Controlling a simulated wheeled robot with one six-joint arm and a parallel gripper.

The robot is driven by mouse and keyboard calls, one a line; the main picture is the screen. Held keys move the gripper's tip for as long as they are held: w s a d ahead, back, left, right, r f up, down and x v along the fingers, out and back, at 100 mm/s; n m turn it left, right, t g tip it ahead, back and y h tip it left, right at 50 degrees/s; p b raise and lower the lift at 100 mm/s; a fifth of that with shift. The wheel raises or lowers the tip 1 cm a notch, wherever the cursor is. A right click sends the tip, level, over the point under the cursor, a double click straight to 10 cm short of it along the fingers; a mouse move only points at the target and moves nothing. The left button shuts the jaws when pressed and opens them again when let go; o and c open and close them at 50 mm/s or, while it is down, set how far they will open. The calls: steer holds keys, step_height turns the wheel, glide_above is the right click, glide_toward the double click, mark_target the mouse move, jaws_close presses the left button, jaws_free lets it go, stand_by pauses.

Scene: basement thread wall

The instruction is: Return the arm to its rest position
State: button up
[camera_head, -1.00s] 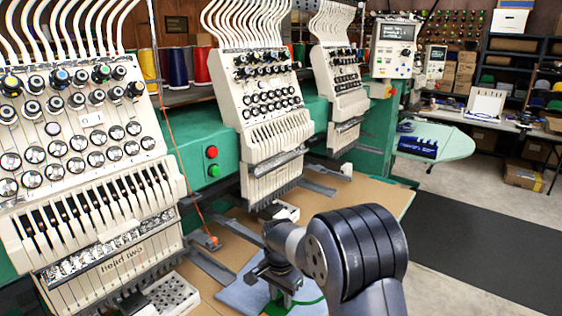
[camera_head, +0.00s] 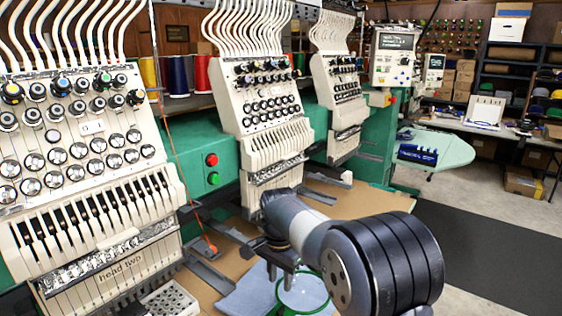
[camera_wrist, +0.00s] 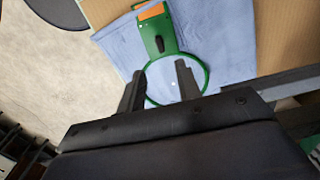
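My gripper (camera_wrist: 161,84) is open in the wrist view, its two dark fingers apart with nothing between them. Beyond the fingers, a green hoop (camera_wrist: 206,80) with a green bracket (camera_wrist: 156,32) lies on blue cloth (camera_wrist: 222,35). An orange patch marks the bracket's end. The hoop's green ring (camera_head: 281,300) shows below my wrist on the blue cloth (camera_head: 243,299), apart from the gripper.
A multi-head embroidery machine, with head two (camera_head: 95,190) at left and another head (camera_head: 262,110) behind my wrist, stands over a tan table (camera_head: 350,204). Red and green buttons (camera_head: 212,168) sit on its green body. A dark mat (camera_head: 490,250) covers the floor at right.

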mark_target(281, 309)
step_height(281, 309, down, 10)
steer(key=shift+f, duration=0.25)
steer(key=shift+r+n, duration=0.15)
steer(key=shift+n, duration=0.75)
steer(key=n, duration=0.3)
steer(key=shift+n, duration=0.4)
steer(key=n, duration=0.6)
steer(key=shift+p, duration=0.4)
steer(key=n, duration=0.6)
steer(key=n+p, duration=0.1)
steer(key=n, duration=0.5)
steer(key=shift+n, duration=0.3)
steer(key=shift+r, duration=0.1)
